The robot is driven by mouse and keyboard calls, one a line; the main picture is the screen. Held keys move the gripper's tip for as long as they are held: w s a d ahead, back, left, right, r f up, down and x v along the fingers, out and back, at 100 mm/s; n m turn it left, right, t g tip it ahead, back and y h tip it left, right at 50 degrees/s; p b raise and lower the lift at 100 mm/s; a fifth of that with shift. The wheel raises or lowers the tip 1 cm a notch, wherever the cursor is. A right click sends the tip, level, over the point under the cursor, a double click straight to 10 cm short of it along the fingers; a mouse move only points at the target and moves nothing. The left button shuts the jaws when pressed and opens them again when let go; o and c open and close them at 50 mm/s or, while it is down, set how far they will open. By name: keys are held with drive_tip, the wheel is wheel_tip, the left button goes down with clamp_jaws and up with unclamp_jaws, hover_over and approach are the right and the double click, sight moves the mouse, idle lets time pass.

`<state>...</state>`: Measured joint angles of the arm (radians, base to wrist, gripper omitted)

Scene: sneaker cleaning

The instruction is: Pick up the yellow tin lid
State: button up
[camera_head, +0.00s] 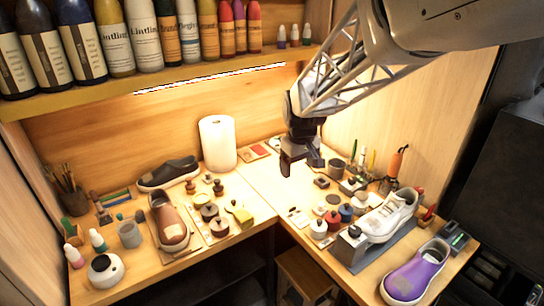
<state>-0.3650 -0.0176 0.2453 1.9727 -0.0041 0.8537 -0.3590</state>
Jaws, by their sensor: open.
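My gripper (298,164) hangs open and empty above the back middle of the L-shaped workbench, pointing down. On the left bench, several small round tins with knobs stand close together, among them a dark-topped tin (209,212) and a brownish tin (219,227). A yellow-green object (240,213) lies just right of them. It is too small to tell whether it is the yellow tin lid. My gripper is to the right of and above this group, well apart from it.
A paper towel roll (218,143) stands at the back. A brown shoe (169,221) and a black shoe (168,173) are on the left bench. A white shoe (388,216), a purple shoe (416,272) and several jars crowd the right bench. A bottle shelf (160,88) overhangs the back.

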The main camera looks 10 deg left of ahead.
drive_tip(key=w+a+f+n, duration=0.1)
drive_tip(key=w+a+f, duration=0.25)
drive_tip(key=a, duration=0.25)
drive_tip(key=w+a+f+n, duration=0.1)
drive_tip(key=w+a+f, duration=0.1)
drive_tip(key=a+f, duration=0.25)
drive_tip(key=n+g, duration=0.1)
drive_tip(key=n, duration=0.2)
hover_over(233, 201)
wheel_tip(233, 201, down, 11)
drive_tip(key=shift+w+r, duration=0.1)
drive_tip(key=shift+r, duration=0.05)
drive_tip(key=shift+f, duration=1.3)
drive_tip(key=shift+f, duration=0.1)
drive_tip(key=shift+f, duration=2.55)
drive_tip(key=shift+c, duration=0.2)
drive_tip(key=c, duration=0.6)
